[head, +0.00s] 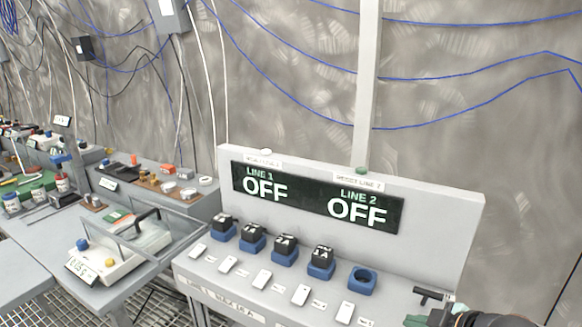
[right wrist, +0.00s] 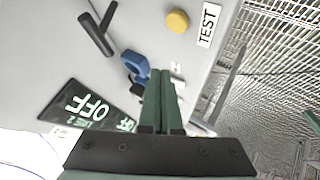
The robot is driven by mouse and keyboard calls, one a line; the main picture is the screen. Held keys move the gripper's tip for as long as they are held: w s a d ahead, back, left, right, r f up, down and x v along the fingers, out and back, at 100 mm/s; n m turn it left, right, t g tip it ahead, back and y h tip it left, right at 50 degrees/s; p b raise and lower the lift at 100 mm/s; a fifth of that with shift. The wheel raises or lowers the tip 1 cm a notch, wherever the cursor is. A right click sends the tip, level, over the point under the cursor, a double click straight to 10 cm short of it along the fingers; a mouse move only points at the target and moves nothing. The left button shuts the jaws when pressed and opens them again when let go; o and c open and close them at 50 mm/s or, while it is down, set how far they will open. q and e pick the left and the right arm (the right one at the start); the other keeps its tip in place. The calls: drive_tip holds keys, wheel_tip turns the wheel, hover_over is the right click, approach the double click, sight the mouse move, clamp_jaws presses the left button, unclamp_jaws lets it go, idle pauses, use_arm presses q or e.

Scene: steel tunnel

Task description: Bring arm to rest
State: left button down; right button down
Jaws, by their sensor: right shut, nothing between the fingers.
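My right gripper (head: 432,318) is at the bottom right edge of the head view, in front of the right end of the grey panel (head: 440,220). In the right wrist view its green fingers (right wrist: 162,103) are together, with nothing between them. The panel's display (head: 315,200) reads OFF for line 1 and line 2. A black T-shaped handle (head: 430,295) stands by the gripper; it also shows in the right wrist view (right wrist: 97,33). I cannot tell whether the fingers touch the panel. My left gripper is not in view.
Blue holders with black blocks (head: 285,243) line the panel, and one blue holder (head: 363,281) is empty. A yellow button (right wrist: 177,21) sits beside a TEST label (right wrist: 207,25). A scale (head: 120,255) stands on the left table. Blue cables hang along the wall.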

drive_tip(key=s+a+f+m+y+p, duration=0.1)
drive_tip(key=s+a+f+m+y, duration=0.4)
drive_tip(key=a+f, duration=0.7)
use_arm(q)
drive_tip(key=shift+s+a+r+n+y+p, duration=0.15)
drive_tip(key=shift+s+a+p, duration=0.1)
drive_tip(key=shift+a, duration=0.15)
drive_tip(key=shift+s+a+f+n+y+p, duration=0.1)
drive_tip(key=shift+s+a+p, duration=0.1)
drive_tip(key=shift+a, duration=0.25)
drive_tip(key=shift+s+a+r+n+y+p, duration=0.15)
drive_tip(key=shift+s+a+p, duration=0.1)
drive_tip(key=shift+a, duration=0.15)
use_arm(e)
drive_tip(key=s+d+f+m+h, duration=0.2)
drive_tip(key=s+f+m+h, duration=0.2)
drive_tip(key=s+f, duration=0.5)
drive_tip(key=s+h, duration=0.1)
drive_tip(key=s, duration=0.3)
drive_tip(key=shift+s+f, duration=0.2)
drive_tip(key=shift+s, duration=0.1)
